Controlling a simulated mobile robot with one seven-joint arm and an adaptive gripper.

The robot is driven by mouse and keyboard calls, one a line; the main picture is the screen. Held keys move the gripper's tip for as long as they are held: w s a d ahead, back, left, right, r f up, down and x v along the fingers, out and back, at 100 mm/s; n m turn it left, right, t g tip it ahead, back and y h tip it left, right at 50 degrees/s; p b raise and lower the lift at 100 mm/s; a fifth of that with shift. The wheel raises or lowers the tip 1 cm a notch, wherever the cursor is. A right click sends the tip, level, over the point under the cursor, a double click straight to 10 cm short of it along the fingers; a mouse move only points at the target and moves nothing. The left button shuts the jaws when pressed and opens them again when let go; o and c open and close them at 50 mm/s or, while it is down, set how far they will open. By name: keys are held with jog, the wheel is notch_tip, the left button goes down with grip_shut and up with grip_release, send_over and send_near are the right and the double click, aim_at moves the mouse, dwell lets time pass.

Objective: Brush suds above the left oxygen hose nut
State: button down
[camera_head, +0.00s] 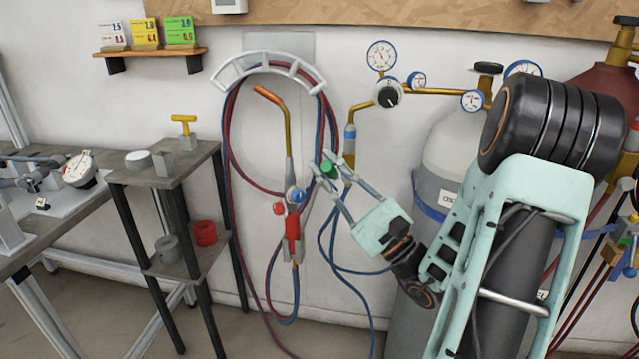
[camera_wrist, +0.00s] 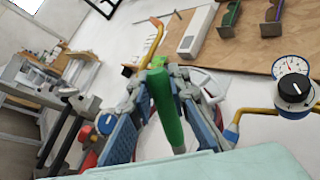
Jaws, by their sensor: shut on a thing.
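My gripper (camera_head: 334,172) is shut on a green brush (camera_head: 328,168), whose green handle (camera_wrist: 168,112) stands between the fingers in the wrist view. The brush's tip is not clear in either view. The left oxygen regulator (camera_head: 388,95) has a black knob and white gauges. In the head view my gripper is just below and left of this nut; the depth gap cannot be told. In the wrist view the regulator (camera_wrist: 294,88) is at the right edge.
A torch (camera_head: 292,235) and red and blue hoses hang on a wall hook (camera_head: 270,62). A grey cylinder (camera_head: 450,150) stands behind my arm. A small stand (camera_head: 185,165) holds a yellow-handled valve and cups. Signs sit on a wall shelf (camera_head: 150,52). Loose hoses hang below my gripper.

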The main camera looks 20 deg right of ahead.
jog(key=shift+w+d, duration=0.15)
jog(key=shift+w, duration=0.05)
jog(key=shift+w+d, duration=0.5)
jog(key=shift+w, duration=0.25)
jog(key=shift+w+d, duration=0.55)
jog(key=shift+w, duration=0.25)
jog(key=shift+w+d, duration=0.5)
jog(key=shift+w, duration=0.25)
jog(key=shift+w+d, duration=0.45)
jog(key=shift+w, duration=0.2)
jog(key=shift+s+d, duration=0.1)
jog(key=shift+p, duration=0.7)
